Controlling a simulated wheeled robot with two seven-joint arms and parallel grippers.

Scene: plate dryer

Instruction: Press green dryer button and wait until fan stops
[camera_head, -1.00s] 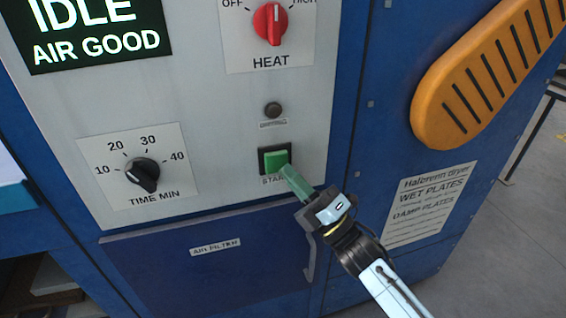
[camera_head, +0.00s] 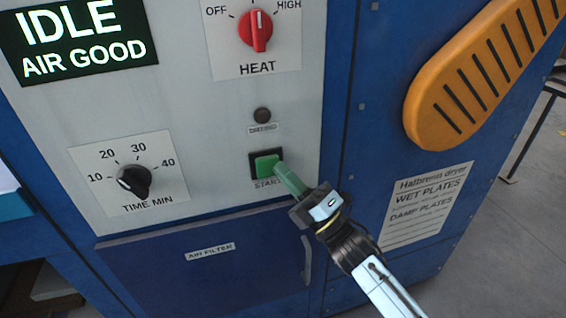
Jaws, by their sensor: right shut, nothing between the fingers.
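The green start button (camera_head: 264,163) sits in a dark square frame on the grey dryer panel (camera_head: 205,130), with a START label under it. My right gripper (camera_head: 280,171) comes in from the lower right. Its green-tinted fingers are closed together and empty, with the tips at the button's right edge; I cannot tell whether they touch it. The display (camera_head: 80,45) reads IDLE, AIR GOOD. A small round lamp (camera_head: 262,115) above the button is dark. My left gripper is out of view.
A red HEAT knob (camera_head: 256,30) and a black TIME MIN knob (camera_head: 134,181) stick out of the panel. Below is the air filter door (camera_head: 200,275) with a handle (camera_head: 307,260) close to my right gripper. An orange slotted cover (camera_head: 470,80) is on the right.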

